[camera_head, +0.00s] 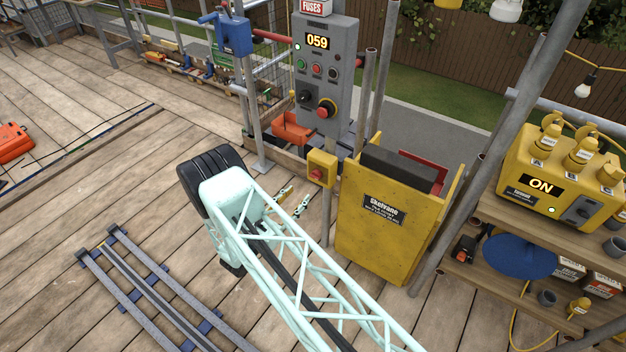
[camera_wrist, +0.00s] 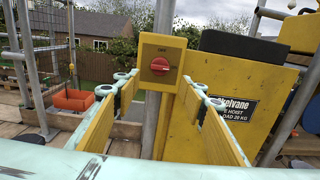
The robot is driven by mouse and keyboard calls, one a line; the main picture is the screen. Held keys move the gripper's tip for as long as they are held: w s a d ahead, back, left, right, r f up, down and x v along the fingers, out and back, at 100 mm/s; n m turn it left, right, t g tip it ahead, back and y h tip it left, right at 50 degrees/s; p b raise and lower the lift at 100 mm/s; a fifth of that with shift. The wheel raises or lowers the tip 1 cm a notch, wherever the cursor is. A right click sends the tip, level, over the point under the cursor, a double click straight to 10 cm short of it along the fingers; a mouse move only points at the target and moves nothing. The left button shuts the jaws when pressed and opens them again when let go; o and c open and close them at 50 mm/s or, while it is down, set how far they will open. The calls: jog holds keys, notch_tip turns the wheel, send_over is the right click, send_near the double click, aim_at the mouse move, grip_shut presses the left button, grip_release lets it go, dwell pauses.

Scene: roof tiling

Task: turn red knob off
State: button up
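A small yellow switch box (camera_head: 322,160) with a red rotary knob (camera_head: 318,174) is fixed to a grey upright pole. In the wrist view the red knob (camera_wrist: 160,65) is straight ahead, just above and beyond the fingertips, with its grip bar lying roughly horizontal. My gripper (camera_head: 293,198) is open and empty, a little left of and below the box. In the wrist view my gripper (camera_wrist: 160,86) has its two yellow-padded fingers spread wide, on either side below the knob, with no visible contact.
A yellow hoist bin (camera_head: 385,235) stands close right of the box. A grey control panel (camera_head: 325,70) reading 059 rises behind, with another red knob (camera_head: 325,108). A shelf on the right carries a yellow unit (camera_head: 560,175) showing ON. The deck at left is mostly clear beyond metal rails (camera_head: 150,285).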

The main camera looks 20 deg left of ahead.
aim_at(314, 178)
jog(key=x, duration=1.2)
jog(key=shift+s, duration=0.1)
jog(key=c, duration=0.9)
jog(key=shift+n+b, duration=0.3)
jog(key=shift+b, duration=0.15)
jog(key=n+b, duration=0.8)
jog(key=n, duration=0.9)
jog(key=shift+d+r, duration=0.1)
jog(key=shift+n, duration=0.3)
